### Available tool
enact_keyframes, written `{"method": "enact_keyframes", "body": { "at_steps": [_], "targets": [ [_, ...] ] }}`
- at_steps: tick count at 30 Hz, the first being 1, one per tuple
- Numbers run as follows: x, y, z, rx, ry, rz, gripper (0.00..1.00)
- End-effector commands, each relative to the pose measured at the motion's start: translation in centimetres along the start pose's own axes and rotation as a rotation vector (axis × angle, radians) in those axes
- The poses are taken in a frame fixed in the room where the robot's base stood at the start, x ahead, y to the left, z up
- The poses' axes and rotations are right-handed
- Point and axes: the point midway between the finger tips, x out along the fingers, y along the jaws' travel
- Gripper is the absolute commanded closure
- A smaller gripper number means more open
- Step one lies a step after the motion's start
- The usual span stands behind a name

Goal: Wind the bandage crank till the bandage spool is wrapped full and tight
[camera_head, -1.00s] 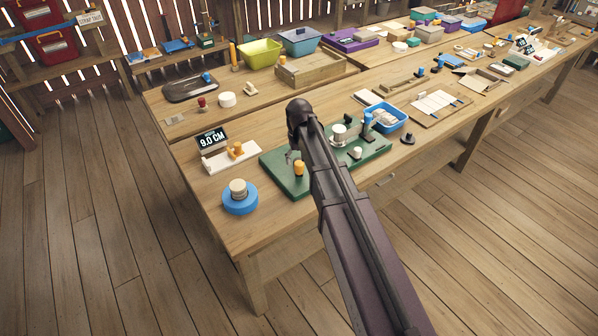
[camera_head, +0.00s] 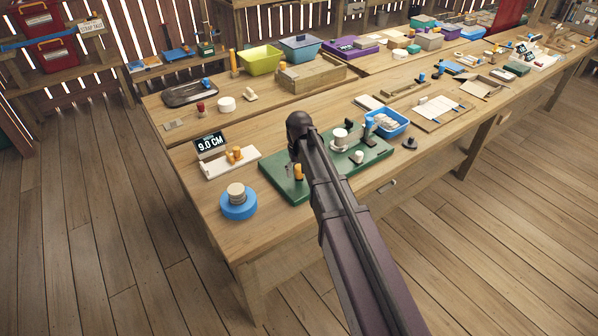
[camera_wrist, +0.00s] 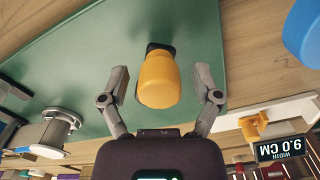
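The orange crank handle (camera_head: 298,173) stands at the left front of a green board (camera_head: 282,190). In the wrist view the handle (camera_wrist: 158,80) lies between the two fingers of my gripper (camera_wrist: 161,72), with a gap visible on each side. My gripper is open and holds nothing. Its fingers are hidden behind my arm in the head view. A pale spool (camera_head: 340,138) stands on the back part of the board and shows at the left in the wrist view (camera_wrist: 62,125). My arm hides the middle of the board. How much bandage is on the spool I cannot tell.
A blue disc (camera_head: 238,207) is near the table's front left corner. A blue bin (camera_head: 390,124) stands behind the board.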

Motion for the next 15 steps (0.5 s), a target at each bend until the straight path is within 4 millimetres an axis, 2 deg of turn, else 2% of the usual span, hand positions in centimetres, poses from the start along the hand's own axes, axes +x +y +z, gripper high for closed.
{"method": "enact_keyframes", "body": {
  "at_steps": [1,8,15],
  "targets": [
    [0.0,0.0,0.0,0.0,0.0,0.0,0.31],
    [0.0,-0.01,0.0,0.0,0.0,0.0,0.99],
    [0.01,0.1,0.01,0.004,0.0,0.0,1.0]
  ]
}}
